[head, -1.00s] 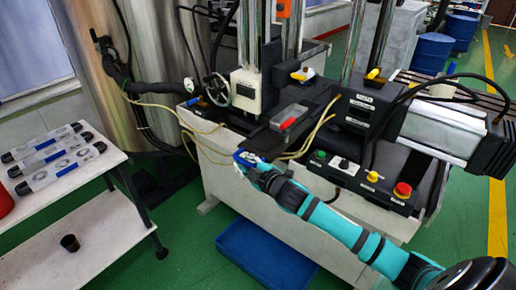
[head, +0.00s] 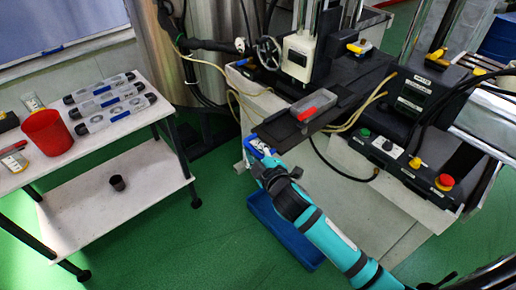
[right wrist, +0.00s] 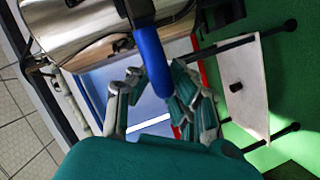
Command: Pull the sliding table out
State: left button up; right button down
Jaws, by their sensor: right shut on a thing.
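The sliding table (head: 282,131) is a long dark plate on the machine. It sticks out past the machine's front edge. A grey tray with a red block (head: 307,113) lies on it. My right gripper (head: 258,150) is at the plate's front end, shut on its blue handle (head: 260,144). In the right wrist view the blue handle (right wrist: 152,62) runs between the fingers of the right gripper (right wrist: 150,97); the fingers hide part of its far side. My left gripper is not in view.
A blue bin (head: 285,232) stands on the floor below the gripper. A white trolley (head: 105,215) on the left carries a red cup (head: 47,132) and several clear moulds (head: 108,100). A control box (head: 400,165) with a red button is at right. Green floor is free between trolley and bin.

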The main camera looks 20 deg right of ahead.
jog(key=c, duration=1.3)
grip_release()
jog(key=shift+s, duration=0.1)
jog(key=v, duration=1.2)
jog(key=shift+a, duration=0.1)
